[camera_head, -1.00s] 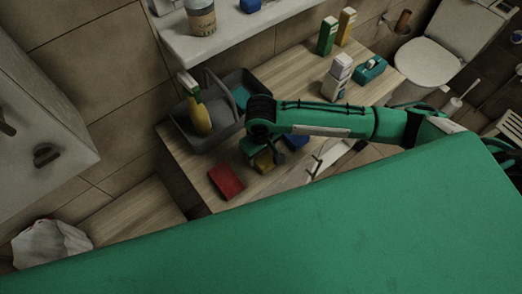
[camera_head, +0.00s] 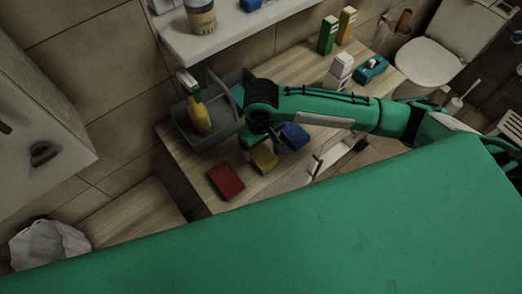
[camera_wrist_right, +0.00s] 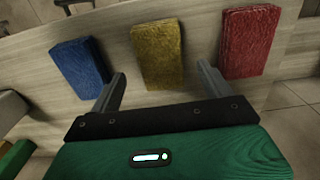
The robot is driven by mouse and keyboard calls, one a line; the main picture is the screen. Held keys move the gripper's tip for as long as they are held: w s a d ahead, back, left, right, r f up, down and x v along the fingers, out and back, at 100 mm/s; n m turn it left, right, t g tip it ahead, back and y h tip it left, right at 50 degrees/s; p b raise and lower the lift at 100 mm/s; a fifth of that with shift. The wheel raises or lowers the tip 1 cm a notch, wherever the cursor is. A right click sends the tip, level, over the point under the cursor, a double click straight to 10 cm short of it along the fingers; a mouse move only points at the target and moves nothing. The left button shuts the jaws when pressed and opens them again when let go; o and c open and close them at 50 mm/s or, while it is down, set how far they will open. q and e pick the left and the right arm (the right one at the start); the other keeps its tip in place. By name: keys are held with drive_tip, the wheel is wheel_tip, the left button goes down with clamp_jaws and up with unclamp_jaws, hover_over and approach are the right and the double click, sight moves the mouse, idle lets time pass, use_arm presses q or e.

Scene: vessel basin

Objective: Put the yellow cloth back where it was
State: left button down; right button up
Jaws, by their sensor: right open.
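The yellow cloth (camera_head: 264,159) is a folded block lying on the wooden counter between the red cloth (camera_head: 226,181) and the blue cloth (camera_head: 295,136). In the right wrist view the yellow cloth (camera_wrist_right: 158,55) lies ahead of my right gripper (camera_wrist_right: 160,85), between the lines of its two fingers. The gripper is open and empty. The blue cloth (camera_wrist_right: 80,67) is on its left and the red cloth (camera_wrist_right: 249,41) on its right. In the head view my right gripper (camera_head: 262,146) is just above the yellow cloth and partly hidden under my wrist. My left gripper does not show.
A grey caddy (camera_head: 182,141) with a yellow spray bottle (camera_head: 198,116) stands at the left of the counter. Several boxes, including a green one (camera_head: 327,36), and a teal dispenser (camera_head: 371,68) stand at its far end. A white shelf (camera_head: 240,32) is above.

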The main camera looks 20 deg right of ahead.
sight(260, 153)
wheel_tip(260, 153, up, 7)
drive_tip(key=shift+r+b, duration=0.15)
drive_tip(key=shift+b, duration=0.15)
drive_tip(key=shift+a, duration=0.1)
idle(0.4)
